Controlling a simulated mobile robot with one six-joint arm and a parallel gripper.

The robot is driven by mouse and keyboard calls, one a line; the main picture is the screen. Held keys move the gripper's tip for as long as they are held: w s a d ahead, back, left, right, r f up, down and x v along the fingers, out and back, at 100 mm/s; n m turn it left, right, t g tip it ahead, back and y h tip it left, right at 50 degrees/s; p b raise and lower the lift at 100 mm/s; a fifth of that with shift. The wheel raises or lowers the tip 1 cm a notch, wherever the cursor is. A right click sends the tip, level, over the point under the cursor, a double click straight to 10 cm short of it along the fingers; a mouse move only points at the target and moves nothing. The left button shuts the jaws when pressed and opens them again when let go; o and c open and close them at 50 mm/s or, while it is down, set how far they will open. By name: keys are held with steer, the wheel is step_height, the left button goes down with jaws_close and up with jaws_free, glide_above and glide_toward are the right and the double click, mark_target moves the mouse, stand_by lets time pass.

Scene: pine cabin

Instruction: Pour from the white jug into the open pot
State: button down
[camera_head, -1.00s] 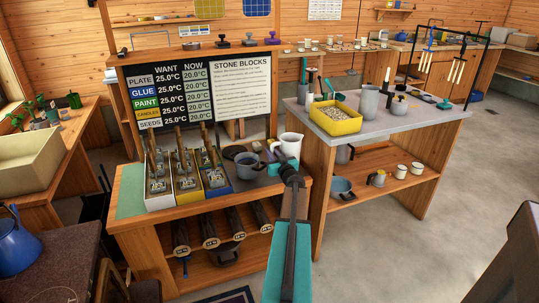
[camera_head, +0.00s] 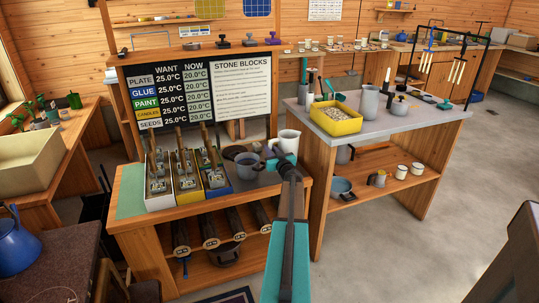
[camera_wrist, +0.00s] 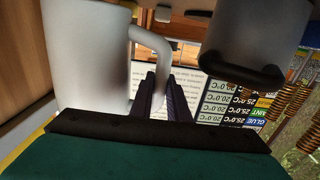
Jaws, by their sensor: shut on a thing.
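The white jug (camera_head: 289,141) is held over the right end of the low bench and looks about upright. In the wrist view the jug (camera_wrist: 88,60) fills the left side. Its handle (camera_wrist: 155,45) is between the fingers of my gripper (camera_wrist: 160,85), which is shut on it. My gripper also shows in the head view (camera_head: 281,160), in front of the jug. The grey open pot (camera_head: 247,167) stands on the bench left of the jug. In the wrist view the pot (camera_wrist: 260,35) is at the upper right, apart from the jug. The contents of both are hidden.
Yellow, white and blue boxes (camera_head: 214,190) of tools stand left of the pot. A dark round vessel (camera_head: 233,152) sits behind it. The sign board (camera_head: 198,92) rises at the back. A grey-topped table (camera_head: 415,118) with a yellow tray (camera_head: 337,126) is at the right.

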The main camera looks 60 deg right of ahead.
steer(key=shift+w+d+r, duration=0.1)
steer(key=shift+w+d, duration=0.35)
steer(key=shift+d, duration=0.05)
steer(key=shift+w+f, duration=0.1)
steer(key=shift+f, duration=1.45)
steer(key=c, duration=2.1)
jaws_free()
steer(key=shift+f, duration=0.2)
steer(key=o, duration=0.4)
steer(key=shift+f+b, duration=0.25)
steer(key=shift+b, duration=0.35)
steer(key=shift+p+v, duration=0.45)
steer(key=shift+v, duration=6.5)
